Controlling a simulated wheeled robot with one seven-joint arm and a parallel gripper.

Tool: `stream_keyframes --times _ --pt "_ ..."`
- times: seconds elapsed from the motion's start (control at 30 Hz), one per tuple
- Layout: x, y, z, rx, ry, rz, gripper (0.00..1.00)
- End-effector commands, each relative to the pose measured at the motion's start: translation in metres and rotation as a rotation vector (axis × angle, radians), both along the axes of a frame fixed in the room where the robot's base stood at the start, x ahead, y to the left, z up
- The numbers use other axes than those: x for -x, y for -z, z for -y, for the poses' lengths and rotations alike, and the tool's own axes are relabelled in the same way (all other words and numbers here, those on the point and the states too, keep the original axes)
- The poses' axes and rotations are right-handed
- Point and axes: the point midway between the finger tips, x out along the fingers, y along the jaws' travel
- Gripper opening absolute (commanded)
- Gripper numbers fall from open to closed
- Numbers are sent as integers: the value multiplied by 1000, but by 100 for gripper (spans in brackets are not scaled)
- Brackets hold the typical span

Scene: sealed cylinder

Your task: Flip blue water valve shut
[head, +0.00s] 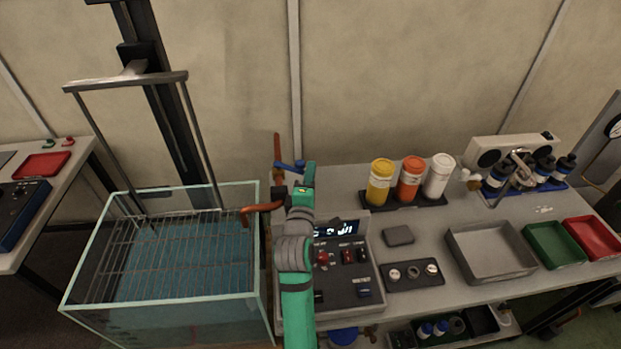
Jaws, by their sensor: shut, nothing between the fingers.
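The blue water valve handle (287,166) sits on a copper pipe (277,148) at the back left corner of the bench. A copper spout (262,208) reaches left over the tank's right wall. My green arm comes up from the bottom of the head view. My gripper (305,178) is at or just beside the right end of the blue handle. It is shut with nothing held. Whether it touches the handle cannot be told, and my arm hides part of the pipework below it.
A glass tank (258,240) with blue water and a wire rack stands left of the bench. A control box (350,290) is right of my arm. Yellow, orange and white bottles (410,180) stand farther right. A grey tray (490,262) lies beyond.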

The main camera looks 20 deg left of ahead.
Motion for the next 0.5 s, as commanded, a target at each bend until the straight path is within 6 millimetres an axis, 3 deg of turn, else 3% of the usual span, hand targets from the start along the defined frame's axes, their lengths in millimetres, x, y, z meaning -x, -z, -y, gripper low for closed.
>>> stream_keyframes --times 0.13,0.5 --pt "-14 -1 -4 1 -8 1 0" --pt "-15 0 -6 0 -12 -1 0"
